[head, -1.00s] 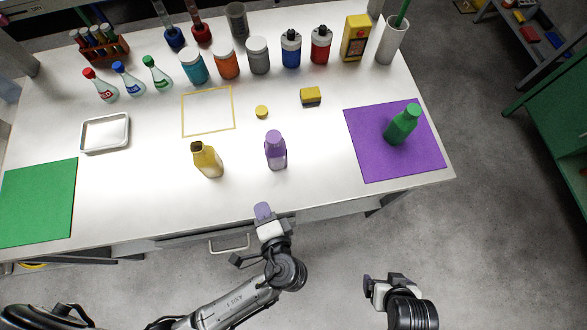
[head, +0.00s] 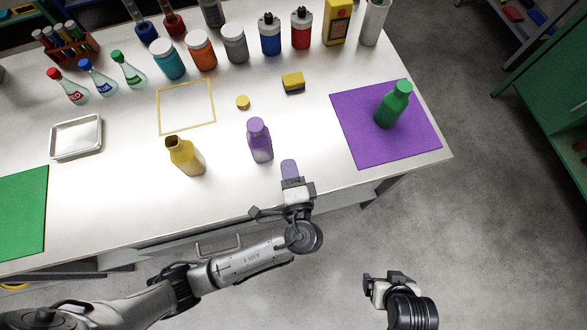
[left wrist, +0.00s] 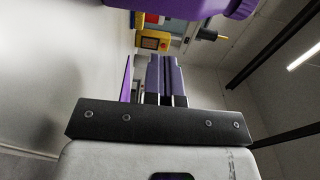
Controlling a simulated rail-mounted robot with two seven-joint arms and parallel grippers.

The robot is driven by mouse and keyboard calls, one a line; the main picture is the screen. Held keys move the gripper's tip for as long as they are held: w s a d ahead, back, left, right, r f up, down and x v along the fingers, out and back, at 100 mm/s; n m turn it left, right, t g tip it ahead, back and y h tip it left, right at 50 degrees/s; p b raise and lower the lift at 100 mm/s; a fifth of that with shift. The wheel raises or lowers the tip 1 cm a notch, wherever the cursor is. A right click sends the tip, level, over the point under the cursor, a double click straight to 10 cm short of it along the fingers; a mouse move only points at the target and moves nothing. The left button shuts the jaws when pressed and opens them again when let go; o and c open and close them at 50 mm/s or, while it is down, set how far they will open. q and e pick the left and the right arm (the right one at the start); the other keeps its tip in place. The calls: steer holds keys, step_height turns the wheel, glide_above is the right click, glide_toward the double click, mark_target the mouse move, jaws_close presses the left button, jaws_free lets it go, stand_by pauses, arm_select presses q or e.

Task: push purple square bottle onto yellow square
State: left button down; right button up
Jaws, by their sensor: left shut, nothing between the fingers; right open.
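The purple square bottle (head: 260,141) stands upright on the white table in the head view. Its purple side also shows at the top of the left wrist view (left wrist: 195,7). The yellow square (head: 187,129), a thin outline on the table, lies up and to the left of the bottle, and its inside is empty. My left gripper (head: 289,165) is shut and empty, to the lower right of the bottle and apart from it. Its purple fingers also show in the left wrist view (left wrist: 165,75). My right gripper (head: 386,279) is open and empty, off the table's front.
A yellow bottle (head: 185,157) stands left of the purple one. A yellow disc (head: 243,102) and a yellow-black block (head: 293,82) lie behind. A green bottle (head: 393,106) stands on a purple mat (head: 357,133) at right. Several jars line the back.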

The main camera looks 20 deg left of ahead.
mark_target(271, 149)
arm_select(q)
steer(key=shift+w+a, duration=0.25)
steer(key=shift+a, duration=0.4)
steer(key=shift+w+a, duration=0.25)
steer(key=shift+a, duration=0.4)
steer(key=shift+w+a, duration=0.25)
steer(key=shift+a, duration=0.4)
steer(key=shift+w+a, duration=0.1)
steer(key=shift+a, duration=0.2)
steer(key=w+a, duration=0.1)
steer(key=a, duration=0.2)
steer(key=w+a+p, duration=0.1)
steer(key=a, duration=0.2)
steer(key=w+a+p, duration=0.1)
steer(key=a, duration=0.2)
steer(key=shift+w+a, duration=0.1)
steer(key=shift+a, duration=0.25)
